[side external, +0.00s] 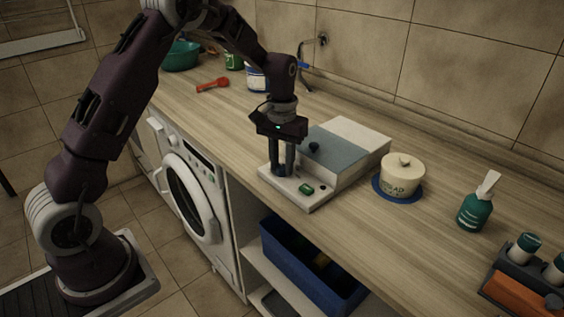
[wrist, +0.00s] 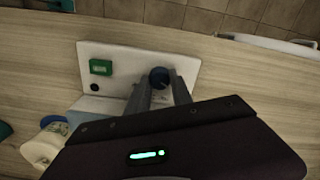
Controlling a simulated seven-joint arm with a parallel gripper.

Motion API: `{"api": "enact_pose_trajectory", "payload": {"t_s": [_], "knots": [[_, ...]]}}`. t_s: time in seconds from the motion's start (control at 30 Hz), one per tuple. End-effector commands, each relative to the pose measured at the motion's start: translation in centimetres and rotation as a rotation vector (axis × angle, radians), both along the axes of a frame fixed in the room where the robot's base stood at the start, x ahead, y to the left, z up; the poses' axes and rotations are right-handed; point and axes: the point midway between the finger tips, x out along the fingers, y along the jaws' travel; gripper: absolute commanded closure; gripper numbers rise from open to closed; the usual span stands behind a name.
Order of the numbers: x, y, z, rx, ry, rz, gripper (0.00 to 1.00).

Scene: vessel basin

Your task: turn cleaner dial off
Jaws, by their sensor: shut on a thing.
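The cleaner is a white box with a grey-blue lid (side external: 340,150) on the wooden counter. Its low white front panel (side external: 316,199) carries a green switch (side external: 306,188) and a dark round dial. In the wrist view the panel (wrist: 120,60) shows the green switch (wrist: 101,67) at left and the dark blue dial (wrist: 159,75) between my fingertips. My gripper (side external: 281,172) points straight down over the panel's left end and is shut on the dial. In the side view the fingers partly hide the dial. I cannot read the dial's setting.
A green bottle (side external: 474,210) and a caddy (side external: 530,270) are farther right. A red spoon (side external: 212,85) and a teal bowl (side external: 181,55) lie behind at left.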

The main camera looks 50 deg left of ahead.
Motion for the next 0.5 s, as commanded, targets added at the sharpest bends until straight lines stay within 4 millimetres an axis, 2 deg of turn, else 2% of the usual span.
{"api": "enact_pose_trajectory", "payload": {"t_s": [0.43, 0.47, 0.5], "knots": [[0.2, 0.02, 0.17, 0.001, -0.007, 0.009, 1.0], [0.19, 0.01, 0.17, 0.001, -0.007, 0.009, 0.68], [0.17, 0.0, 0.15, 0.0, -0.006, 0.008, 0.6]]}}
